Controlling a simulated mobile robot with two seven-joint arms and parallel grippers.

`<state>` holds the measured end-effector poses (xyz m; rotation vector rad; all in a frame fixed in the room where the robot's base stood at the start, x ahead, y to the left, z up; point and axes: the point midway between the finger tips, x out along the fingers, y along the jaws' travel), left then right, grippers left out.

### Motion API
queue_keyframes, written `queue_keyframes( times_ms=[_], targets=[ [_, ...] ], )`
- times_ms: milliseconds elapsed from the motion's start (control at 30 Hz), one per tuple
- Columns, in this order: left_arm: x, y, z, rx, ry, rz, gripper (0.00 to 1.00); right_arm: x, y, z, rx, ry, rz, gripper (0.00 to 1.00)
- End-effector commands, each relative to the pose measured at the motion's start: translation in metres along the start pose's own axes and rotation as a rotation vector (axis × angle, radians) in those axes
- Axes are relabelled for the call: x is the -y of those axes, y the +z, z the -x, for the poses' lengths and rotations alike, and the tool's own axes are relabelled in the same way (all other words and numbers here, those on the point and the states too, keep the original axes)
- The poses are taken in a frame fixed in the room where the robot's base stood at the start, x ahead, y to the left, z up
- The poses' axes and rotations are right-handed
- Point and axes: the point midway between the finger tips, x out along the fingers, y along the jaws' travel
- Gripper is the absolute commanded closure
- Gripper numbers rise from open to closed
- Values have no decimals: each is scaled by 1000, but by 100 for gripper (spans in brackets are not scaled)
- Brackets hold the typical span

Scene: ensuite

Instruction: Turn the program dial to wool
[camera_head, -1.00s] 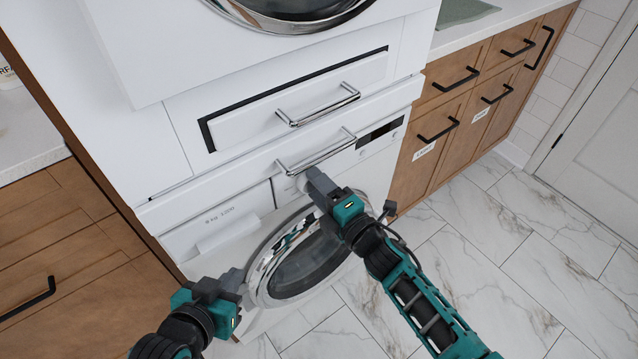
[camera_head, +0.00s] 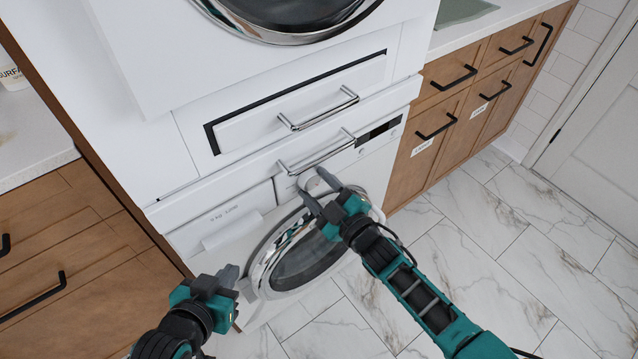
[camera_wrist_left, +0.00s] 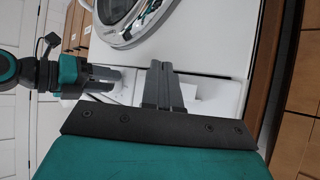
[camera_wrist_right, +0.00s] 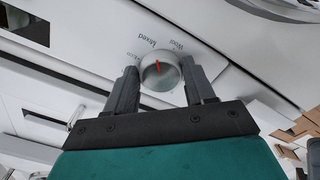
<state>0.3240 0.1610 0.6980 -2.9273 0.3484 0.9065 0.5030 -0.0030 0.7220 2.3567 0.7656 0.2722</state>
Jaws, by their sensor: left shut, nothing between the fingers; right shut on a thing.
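The program dial (camera_wrist_right: 161,75) is a round silver knob with a red pointer on the lower washing machine's panel. In the right wrist view the pointer aims upward, between the printed words Mixed (camera_wrist_right: 147,40) and Wool (camera_wrist_right: 177,45). My right gripper (camera_wrist_right: 161,80) is shut on the dial, one finger on each side. In the head view my right gripper (camera_head: 316,188) reaches the dial (camera_head: 309,181) just below a drawer handle. My left gripper (camera_head: 233,276) is shut and empty, in front of the machine's lower left; its closed fingers show in the left wrist view (camera_wrist_left: 162,75).
The round door (camera_head: 300,255) of the lower washer lies just below the dial. A bar handle (camera_head: 315,155) runs close above it. A dark display (camera_head: 380,132) is to the right. Wooden cabinets (camera_head: 440,135) flank the machine, and the marble floor (camera_head: 490,230) is clear.

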Motion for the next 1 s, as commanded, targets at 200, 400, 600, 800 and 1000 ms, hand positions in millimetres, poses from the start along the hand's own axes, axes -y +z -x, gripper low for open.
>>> queue_keyframes(
  times_ms=[200, 400, 600, 800, 1000],
  targets=[
    [2, -4, 3, -2, -3, -6, 100, 1, -1, 0, 1, -1, -207, 77],
    [2, -5, 4, -4, -4, -8, 100, 1, -1, 0, -1, -1, -383, 77],
    [3, -5, 4, -6, -6, -9, 100, 2, -1, 0, 0, -1, -525, 77],
    [3, -4, 4, -3, -7, -9, 100, 3, -1, 0, 0, 0, -621, 77],
    [3, -3, 5, 0, -7, -9, 100, 3, -1, 0, 0, 0, -671, 77]
  ],
)
